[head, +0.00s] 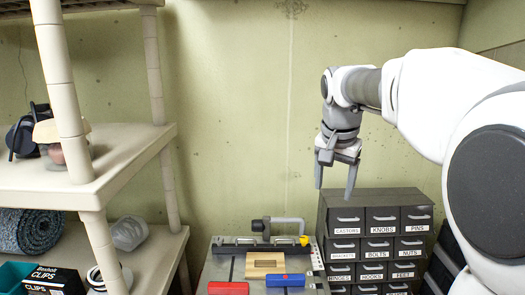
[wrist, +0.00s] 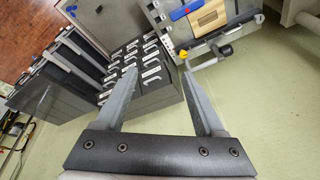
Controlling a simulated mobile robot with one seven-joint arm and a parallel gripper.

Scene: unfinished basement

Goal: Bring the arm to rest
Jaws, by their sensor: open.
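My gripper (head: 335,182) hangs in the air in the head view, fingers pointing down, in front of the green wall and above the left edge of the drawer cabinet. The arm reaches in from the right. In the wrist view my gripper (wrist: 136,75) shows two fingers spread apart with nothing between them. The drawer cabinet (wrist: 150,100) lies beyond the fingers there, apart from them.
A dark cabinet with labelled drawers (head: 345,245) stands at the lower right. Left of it is a work surface (head: 222,262) with a red block (head: 229,288), a blue block (head: 285,280) and a wooden piece (head: 264,264). Cream shelves (head: 130,160) stand at left.

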